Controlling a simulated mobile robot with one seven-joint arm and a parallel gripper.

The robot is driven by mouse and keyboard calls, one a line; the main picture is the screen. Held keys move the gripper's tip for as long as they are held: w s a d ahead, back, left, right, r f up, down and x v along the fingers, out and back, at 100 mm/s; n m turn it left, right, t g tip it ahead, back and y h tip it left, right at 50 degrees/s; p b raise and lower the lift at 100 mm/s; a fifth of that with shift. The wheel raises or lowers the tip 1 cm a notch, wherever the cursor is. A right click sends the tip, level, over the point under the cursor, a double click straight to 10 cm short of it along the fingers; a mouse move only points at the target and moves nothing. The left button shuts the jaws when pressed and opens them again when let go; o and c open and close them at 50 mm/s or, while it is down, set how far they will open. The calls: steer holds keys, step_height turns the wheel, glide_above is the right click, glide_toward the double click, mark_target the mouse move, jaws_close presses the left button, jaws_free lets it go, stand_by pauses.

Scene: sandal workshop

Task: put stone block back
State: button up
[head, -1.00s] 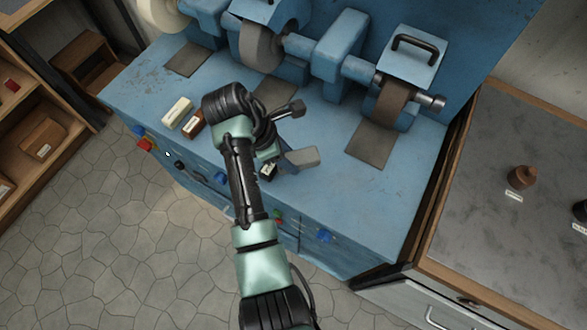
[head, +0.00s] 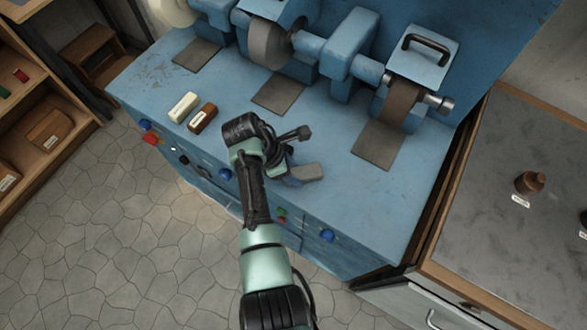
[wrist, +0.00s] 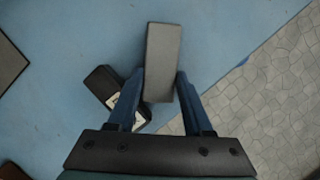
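The stone block is a plain grey, oblong block (wrist: 163,55). In the wrist view it lies between the two blue fingers of my gripper (wrist: 160,80), which close against its sides, with its long end pointing away from me. In the head view the block (head: 308,172) shows at the tip of my gripper (head: 291,180), over the front part of the blue bench top. I cannot tell how high it is above the bench. A black block with a white label (wrist: 103,84) lies just left of it in the wrist view, partly hidden by the left finger.
A cream block (head: 184,107) and a brown block (head: 203,118) lie on the bench (head: 345,215) to the left. Grinding wheels (head: 268,42) and a belt (head: 398,105) stand behind, with dark pads in front. The bench's front edge is close to my gripper.

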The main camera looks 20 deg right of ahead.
steer(key=o, duration=0.4)
steer(key=v, duration=1.2)
steer(key=shift+r, duration=0.2)
